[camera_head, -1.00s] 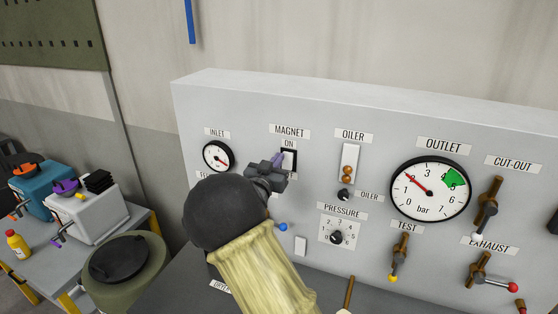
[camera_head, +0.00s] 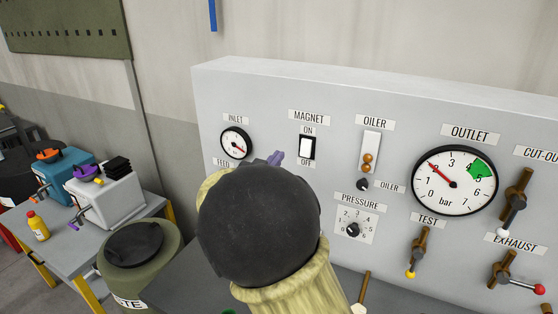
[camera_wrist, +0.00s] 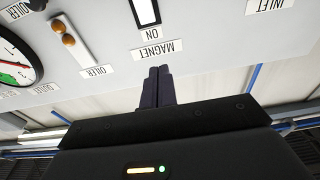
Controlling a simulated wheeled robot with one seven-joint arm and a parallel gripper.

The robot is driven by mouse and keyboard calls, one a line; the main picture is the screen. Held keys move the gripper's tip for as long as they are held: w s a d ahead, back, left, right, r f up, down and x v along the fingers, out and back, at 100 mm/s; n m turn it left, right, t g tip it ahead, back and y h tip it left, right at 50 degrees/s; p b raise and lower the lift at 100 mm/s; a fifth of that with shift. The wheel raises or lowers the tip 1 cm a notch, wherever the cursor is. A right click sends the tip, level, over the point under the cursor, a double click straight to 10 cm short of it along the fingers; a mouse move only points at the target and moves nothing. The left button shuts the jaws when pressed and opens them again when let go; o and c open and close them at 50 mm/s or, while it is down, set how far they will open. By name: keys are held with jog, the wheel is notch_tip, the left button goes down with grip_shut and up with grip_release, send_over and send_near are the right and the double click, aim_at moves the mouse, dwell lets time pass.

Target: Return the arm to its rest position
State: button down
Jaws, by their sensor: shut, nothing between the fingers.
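My arm, with a black rounded joint and a yellowish sleeve, stands in front of the lower left of the grey panel (camera_head: 270,85) in the head view. My gripper (camera_head: 276,158) shows only as purple fingertips above the black joint, which hides the rest. In the wrist view my gripper (camera_wrist: 158,70) has its two dark purple fingers together with nothing between them. The fingers are apart from the magnet switch (camera_head: 307,147), whose white rocker shows between the ON and OFF labels. The switch also shows at the top of the wrist view (camera_wrist: 145,12).
The panel carries an inlet gauge (camera_head: 236,142), an oiler (camera_head: 370,152), a pressure knob (camera_head: 352,230), an outlet gauge (camera_head: 455,181) and brown-handled valves at right. A table (camera_head: 70,245) with a yellow bottle (camera_head: 38,226) and a green bin (camera_head: 140,262) stand at left.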

jog(key=s+d+f+n+g+y+b, duration=0.1)
jog(key=s+d+f+n+g+y, duration=0.15)
jog(key=f+y, duration=0.35)
jog(key=s+d+f+n+g+y, duration=0.2)
jog(key=s+f+g+y, duration=0.1)
jog(key=f, duration=0.5)
jog(key=s+d+f+n+g, duration=0.1)
jog(key=s+f+g, duration=0.3)
jog(key=s, duration=0.6)
jog(key=s+d+f+n+g+y+b, duration=0.1)
jog(key=s+d+f+g, duration=0.3)
jog(key=s, duration=0.6)
jog(key=shift+s+d+f, duration=0.2)
jog(key=shift+f, duration=0.15)
jog(key=shift+w, duration=0.1)
